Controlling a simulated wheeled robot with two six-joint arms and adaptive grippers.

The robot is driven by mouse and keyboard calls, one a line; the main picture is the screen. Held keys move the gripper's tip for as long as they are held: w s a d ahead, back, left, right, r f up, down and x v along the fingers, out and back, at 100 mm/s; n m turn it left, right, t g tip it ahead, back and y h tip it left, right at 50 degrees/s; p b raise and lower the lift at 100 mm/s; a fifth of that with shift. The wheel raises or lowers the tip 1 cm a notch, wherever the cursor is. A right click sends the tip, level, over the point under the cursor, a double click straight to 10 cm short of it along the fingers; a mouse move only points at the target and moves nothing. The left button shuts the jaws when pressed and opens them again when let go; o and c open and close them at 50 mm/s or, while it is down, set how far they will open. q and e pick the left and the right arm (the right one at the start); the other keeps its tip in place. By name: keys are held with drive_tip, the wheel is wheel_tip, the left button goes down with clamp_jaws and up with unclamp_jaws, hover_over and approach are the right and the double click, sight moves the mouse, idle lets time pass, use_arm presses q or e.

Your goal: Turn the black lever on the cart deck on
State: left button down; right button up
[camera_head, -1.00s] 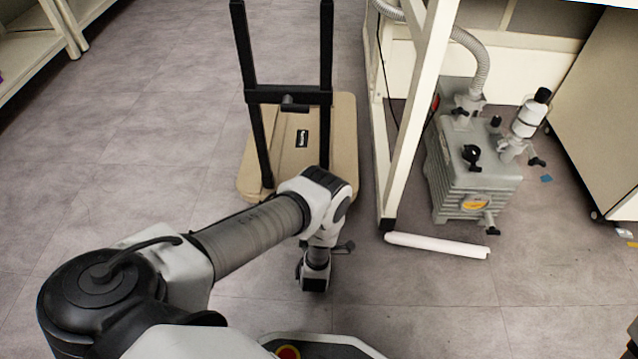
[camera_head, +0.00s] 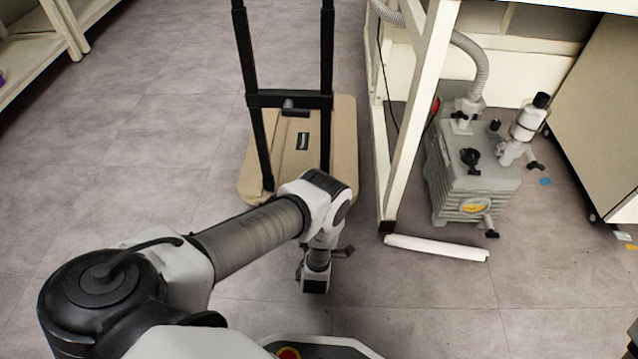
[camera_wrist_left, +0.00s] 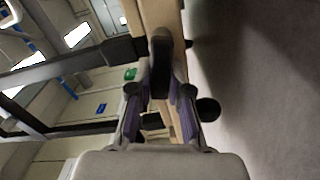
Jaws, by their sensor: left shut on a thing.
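The cart has a beige deck (camera_head: 258,170) with an upright black frame, seen in the head view ahead of my left arm. In the left wrist view the black lever (camera_wrist_left: 160,62) stands against the beige deck edge (camera_wrist_left: 168,15). My left gripper (camera_wrist_left: 160,88) is shut on the lever, with one finger on each side of it. In the head view my left wrist covers the fingers and the lever, near the deck's front edge. My right gripper is in neither view.
A grey pump (camera_head: 470,190) with a hose (camera_head: 478,65) stands under a white bench frame (camera_head: 412,125) to the right. A white tube (camera_head: 437,248) lies on the floor in front of it. The floor left of the cart is clear; shelves (camera_head: 35,50) stand far left.

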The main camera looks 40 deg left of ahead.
use_arm(q)
drive_tip(key=m, duration=0.1)
drive_tip(key=r+m+p, duration=0.1)
drive_tip(key=m, duration=0.1)
drive_tip(key=shift+d, duration=0.2)
drive_tip(key=m, duration=0.2)
drive_tip(key=m+p, duration=0.1)
drive_tip(key=m, duration=0.1)
drive_tip(key=shift+w+d+r, duration=0.25)
drive_tip(key=shift+r, duration=0.1)
drive_tip(key=m, duration=0.3)
drive_tip(key=shift+w+d+r+m, duration=0.2)
drive_tip(key=shift+d+m, duration=0.2)
drive_tip(key=shift+w+d+m, duration=0.15)
drive_tip(key=shift+d+m, duration=0.1)
drive_tip(key=shift+m, duration=0.8)
drive_tip(key=shift+w+d+m, duration=0.15)
drive_tip(key=shift+d+m, duration=0.05)
drive_tip(key=shift+m, duration=0.85)
drive_tip(key=shift+r, duration=0.1)
drive_tip(key=c, duration=1.1)
unclamp_jaws()
